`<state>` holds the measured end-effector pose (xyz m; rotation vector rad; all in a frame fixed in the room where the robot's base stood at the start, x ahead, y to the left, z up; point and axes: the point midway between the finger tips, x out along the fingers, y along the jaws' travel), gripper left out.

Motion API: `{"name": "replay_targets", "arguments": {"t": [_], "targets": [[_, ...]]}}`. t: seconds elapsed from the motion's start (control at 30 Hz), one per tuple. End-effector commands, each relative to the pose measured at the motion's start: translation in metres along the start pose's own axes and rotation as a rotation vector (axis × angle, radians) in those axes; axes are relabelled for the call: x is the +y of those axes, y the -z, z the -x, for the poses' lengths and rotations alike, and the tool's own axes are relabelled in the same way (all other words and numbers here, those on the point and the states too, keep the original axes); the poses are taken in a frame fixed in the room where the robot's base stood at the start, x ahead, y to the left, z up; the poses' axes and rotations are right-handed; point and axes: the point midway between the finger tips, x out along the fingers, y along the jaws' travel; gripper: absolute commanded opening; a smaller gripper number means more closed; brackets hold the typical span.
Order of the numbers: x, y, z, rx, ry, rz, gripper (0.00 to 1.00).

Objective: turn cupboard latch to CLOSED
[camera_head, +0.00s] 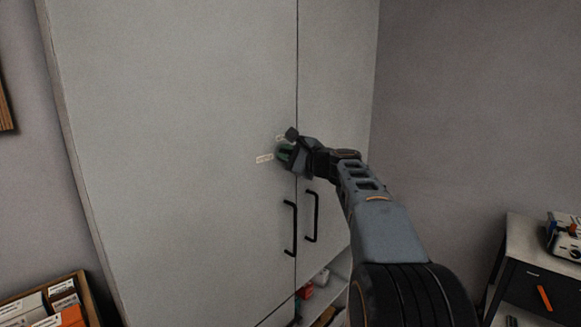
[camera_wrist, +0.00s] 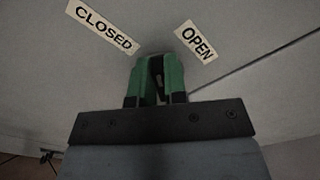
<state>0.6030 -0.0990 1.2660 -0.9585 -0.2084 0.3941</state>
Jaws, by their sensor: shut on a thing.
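The cupboard (camera_head: 180,120) is tall and pale with two doors. A white CLOSED label (camera_wrist: 103,27) and a white OPEN label (camera_wrist: 195,41) are on its front at the upper left and upper right of the wrist view. In the head view, one small label (camera_head: 264,158) shows left of my gripper (camera_head: 285,152). My gripper's green fingers are shut on the dark latch (camera_wrist: 158,83), of which only a sliver shows between them. The fingertips are below and between the two labels in the wrist view. The latch's exact angle is mostly hidden by the fingers.
Two black door handles (camera_head: 290,228) stand out below my gripper. Below them, an open shelf (camera_head: 322,297) holds small items. A wooden box (camera_head: 45,303) is at lower left, and a side table (camera_head: 530,240) with a device is at right.

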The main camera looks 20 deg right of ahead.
Motion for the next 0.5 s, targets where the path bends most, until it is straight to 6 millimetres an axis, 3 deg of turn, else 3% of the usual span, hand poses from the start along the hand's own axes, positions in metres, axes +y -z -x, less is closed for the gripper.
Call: {"name": "replay_targets", "arguments": {"t": [0.5], "targets": [[0.0056,0.003,0.0008,0.002,0.005,0.432,0.0]]}}
